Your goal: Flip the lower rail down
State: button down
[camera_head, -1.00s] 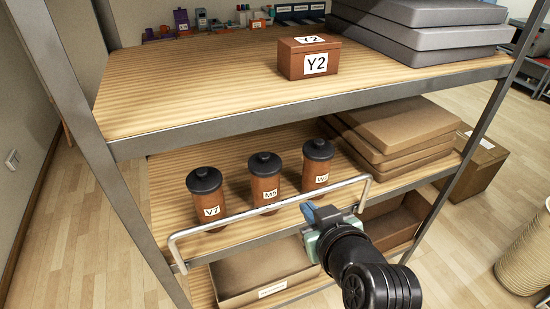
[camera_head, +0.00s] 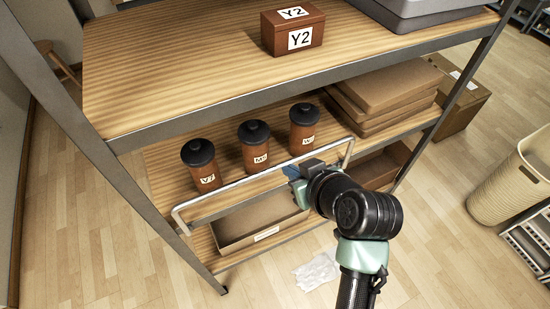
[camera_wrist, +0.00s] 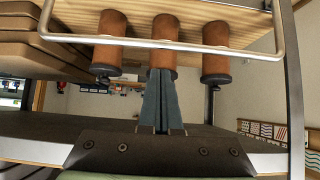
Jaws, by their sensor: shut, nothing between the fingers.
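The lower rail (camera_head: 262,180) is a thin silver bar standing raised along the front of the middle shelf, before three brown jars with black lids. It also crosses the jars in the wrist view (camera_wrist: 235,49), which is upside down. My gripper (camera_head: 288,171) is shut and empty, close to the rail right of its middle. In the wrist view its closed fingers (camera_wrist: 163,75) point toward the middle jar (camera_wrist: 164,50), with their tips apart from the bar in the picture. I cannot tell the depth gap to the rail.
A left jar (camera_head: 206,177) and a right jar (camera_head: 303,138) flank the middle one. Flat brown boxes (camera_head: 388,88) are stacked at right. The upper shelf (camera_head: 180,70) holds a brown Y2 box (camera_head: 292,28). An open carton (camera_head: 235,228) sits below. A basket (camera_head: 510,180) stands right.

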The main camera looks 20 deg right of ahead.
aim_at(276, 166)
jog(key=p+x, duration=0.1)
jog(key=x, duration=0.9)
jog(key=shift+p, duration=0.4)
jog(key=shift+f+b, duration=0.1)
jog(key=shift+b, duration=0.2)
